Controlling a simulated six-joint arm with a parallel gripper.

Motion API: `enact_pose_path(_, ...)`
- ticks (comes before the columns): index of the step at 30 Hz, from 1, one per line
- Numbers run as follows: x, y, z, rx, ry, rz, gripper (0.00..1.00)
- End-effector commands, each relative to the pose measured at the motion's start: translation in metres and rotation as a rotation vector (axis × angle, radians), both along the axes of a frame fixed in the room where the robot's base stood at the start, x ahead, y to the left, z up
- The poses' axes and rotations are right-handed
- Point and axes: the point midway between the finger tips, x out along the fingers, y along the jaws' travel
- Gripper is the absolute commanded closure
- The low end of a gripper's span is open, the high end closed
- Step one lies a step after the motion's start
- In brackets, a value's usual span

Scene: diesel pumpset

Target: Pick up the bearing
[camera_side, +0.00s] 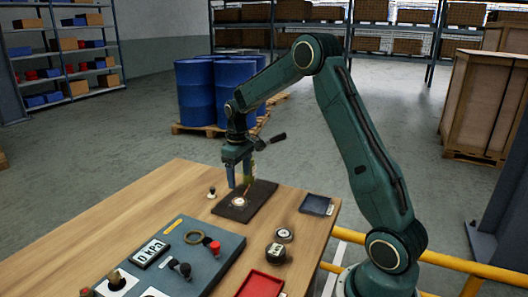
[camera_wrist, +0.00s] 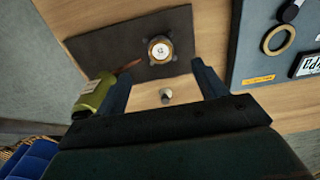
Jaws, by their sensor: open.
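My gripper (camera_side: 239,182) points down above the dark mat (camera_side: 262,192) on the wooden bench. In the wrist view its two fingers (camera_wrist: 163,68) are spread apart with nothing held between them. A round metal piece with a pale centre (camera_side: 238,202) sits on the mat, below the fingers. In the wrist view this round piece (camera_wrist: 160,49) lies just beyond the fingertips, with dark lugs around it. A silver-rimmed round part (camera_side: 284,235) lies on the bench to the right. I cannot tell for sure which round part is the bearing.
A small knobbed part (camera_side: 212,192) stands left of the mat. An olive bottle (camera_wrist: 95,97) is close beside the left finger in the wrist view. A grey panel (camera_side: 215,262), red tray (camera_side: 262,284), dark tray (camera_side: 316,204) and black labelled part (camera_side: 276,252) occupy the bench.

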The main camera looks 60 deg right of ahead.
Motion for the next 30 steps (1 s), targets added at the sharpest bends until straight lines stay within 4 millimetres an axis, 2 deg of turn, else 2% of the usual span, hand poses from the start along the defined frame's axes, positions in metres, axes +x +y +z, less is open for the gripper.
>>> enact_pose_path(6,0.000,0.000,-0.029,0.001,0.002,0.000,0.29)
enact_pose_path(20,0.001,0.000,-0.042,0.000,0.001,0.000,0.29)
enact_pose_path(30,0.004,0.001,-0.078,0.001,0.002,0.000,0.29)
